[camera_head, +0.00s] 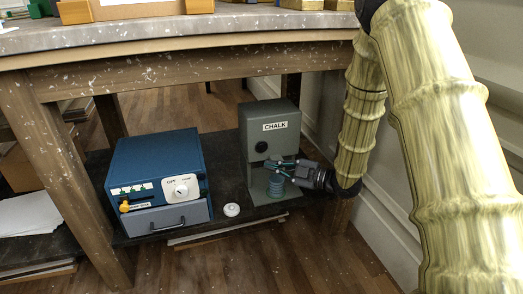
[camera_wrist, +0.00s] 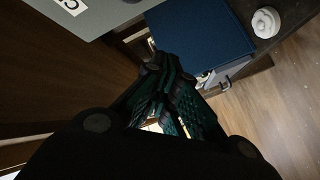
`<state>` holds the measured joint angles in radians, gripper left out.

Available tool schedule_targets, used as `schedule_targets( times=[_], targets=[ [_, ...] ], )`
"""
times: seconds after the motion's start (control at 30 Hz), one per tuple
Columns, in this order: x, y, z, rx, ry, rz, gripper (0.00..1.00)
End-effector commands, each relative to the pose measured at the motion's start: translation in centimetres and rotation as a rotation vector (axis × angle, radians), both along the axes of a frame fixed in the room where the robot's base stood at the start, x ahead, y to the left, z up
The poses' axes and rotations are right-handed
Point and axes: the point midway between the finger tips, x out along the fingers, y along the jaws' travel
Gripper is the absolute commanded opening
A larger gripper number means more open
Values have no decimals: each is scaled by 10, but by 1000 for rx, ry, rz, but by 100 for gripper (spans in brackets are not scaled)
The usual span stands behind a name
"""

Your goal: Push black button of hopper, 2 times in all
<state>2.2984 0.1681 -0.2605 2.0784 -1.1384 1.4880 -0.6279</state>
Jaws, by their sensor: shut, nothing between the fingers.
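The hopper (camera_head: 284,118) is a grey box labelled CHALK on the dark low shelf, and its label corner shows at the top left of the wrist view (camera_wrist: 108,12). Its round black button (camera_head: 261,147) is on the front face, below the label. My gripper (camera_head: 272,165) is shut and empty, reaching in from the right just below and right of the button. I cannot tell whether it touches the hopper. The dark fingers show in the wrist view (camera_wrist: 163,68), where the button is not visible.
A blue box with a white dial panel (camera_head: 155,155) and a grey drawer stands left of the hopper. A small white round object (camera_head: 231,209) lies between them at the shelf front. The tabletop (camera_head: 200,31) overhangs from above, and a wooden leg (camera_head: 60,170) stands at left.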

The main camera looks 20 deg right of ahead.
Motion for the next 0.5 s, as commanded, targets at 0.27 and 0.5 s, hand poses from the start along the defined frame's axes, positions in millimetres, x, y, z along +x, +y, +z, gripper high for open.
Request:
schedule_targets(
  times=[0.27,0.5],
  targets=[
    [31,1,-2,-1,-1,0,0],
    [57,2,0,-1,0,-1,0]
  ],
)
